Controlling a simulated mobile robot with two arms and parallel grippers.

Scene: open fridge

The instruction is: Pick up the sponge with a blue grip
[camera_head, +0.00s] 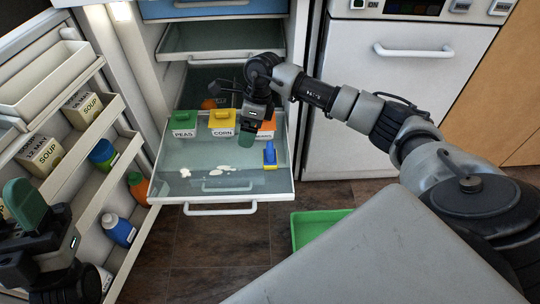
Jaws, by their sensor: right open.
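The sponge with a blue grip (269,155) lies on the right part of the pulled-out glass fridge shelf (220,176). My right gripper (247,138) points down over the shelf, just left of the sponge and in front of the containers. It is open and apart from the sponge; its fingers partly overlap in this view.
PEAS (184,122), CORN (222,123) and orange-lidded (266,128) containers stand at the shelf's back. White spills (220,170) lie in front. Soup cartons (41,155) and bottles (119,230) fill the door at left. A green tray (305,232) lies on the floor.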

